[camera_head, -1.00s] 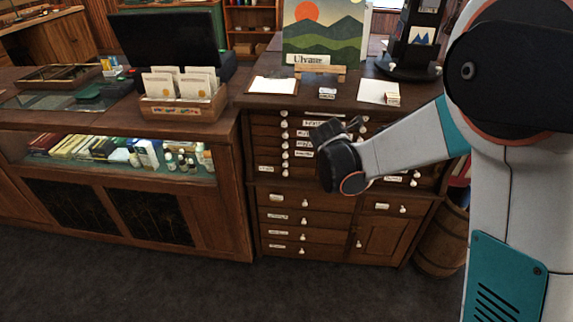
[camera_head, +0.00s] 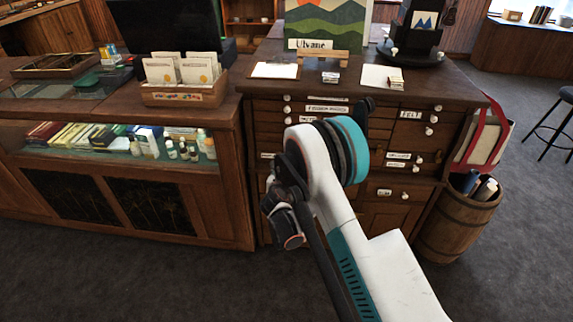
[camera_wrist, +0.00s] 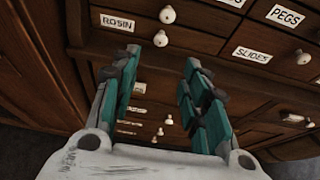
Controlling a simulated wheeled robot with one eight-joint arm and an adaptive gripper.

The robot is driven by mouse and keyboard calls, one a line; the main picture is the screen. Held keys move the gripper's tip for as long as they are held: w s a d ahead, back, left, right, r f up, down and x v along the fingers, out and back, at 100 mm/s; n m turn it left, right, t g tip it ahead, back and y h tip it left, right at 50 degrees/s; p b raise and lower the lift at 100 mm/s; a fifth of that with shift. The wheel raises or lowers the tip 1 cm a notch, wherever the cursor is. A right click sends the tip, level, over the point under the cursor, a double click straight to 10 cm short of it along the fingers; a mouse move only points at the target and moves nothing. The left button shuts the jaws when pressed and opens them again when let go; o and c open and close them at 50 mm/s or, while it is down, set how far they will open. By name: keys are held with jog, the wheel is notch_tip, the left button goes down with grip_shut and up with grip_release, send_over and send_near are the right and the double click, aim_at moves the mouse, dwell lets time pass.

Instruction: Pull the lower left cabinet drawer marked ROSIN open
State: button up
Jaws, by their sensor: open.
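The ROSIN drawer (camera_wrist: 105,35) shows at the top left of the wrist view, with a white ROSIN label (camera_wrist: 118,22). A pale round knob (camera_wrist: 167,15) is right of the label. A second pale knob (camera_wrist: 160,38) is just below it, framed between my fingertips; I cannot tell which drawer front it belongs to. My gripper (camera_wrist: 160,60) is open and empty, its two teal-padded fingers pointing at the cabinet. In the head view my arm and gripper (camera_head: 285,215) cover most of the cabinet's lower left, hiding the ROSIN drawer. No contact is visible.
SLIDES (camera_wrist: 252,55) and PEGS (camera_wrist: 285,16) drawers are at right in the wrist view. More knobs are below, seen between my fingers. A glass-fronted counter (camera_head: 110,150) adjoins the cabinet at left. A barrel (camera_head: 455,220) stands at right. The floor in front is open.

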jog(key=b+x, duration=0.4)
jog(key=x, duration=0.9)
jog(key=shift+w, duration=0.1)
grip_shut()
